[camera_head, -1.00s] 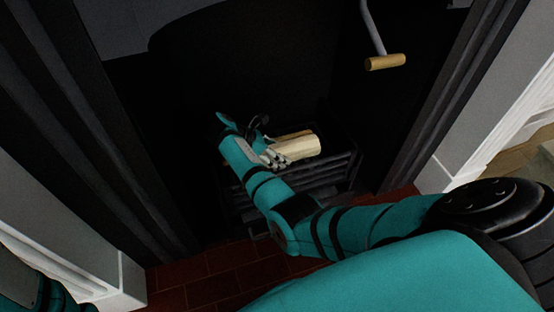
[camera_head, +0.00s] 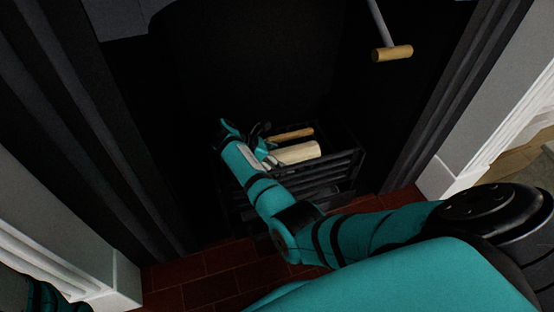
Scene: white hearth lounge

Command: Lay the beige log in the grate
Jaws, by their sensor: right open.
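The beige log (camera_head: 298,153) lies in the black grate (camera_head: 325,178) inside the dark fireplace, behind the grate's front bars. Its left end is partly hidden by my right gripper. My right gripper (camera_head: 262,148) is open at the log's left end, over the left part of the grate. I cannot tell whether its fingers touch the log. My left gripper is not in view.
A thinner light brown stick (camera_head: 292,134) lies behind the beige log. A wooden handle on a metal rod (camera_head: 392,54) hangs at upper right. Dark fireplace sides and white surround pillars (camera_head: 450,165) flank the opening. Red tiles (camera_head: 205,282) lie in front.

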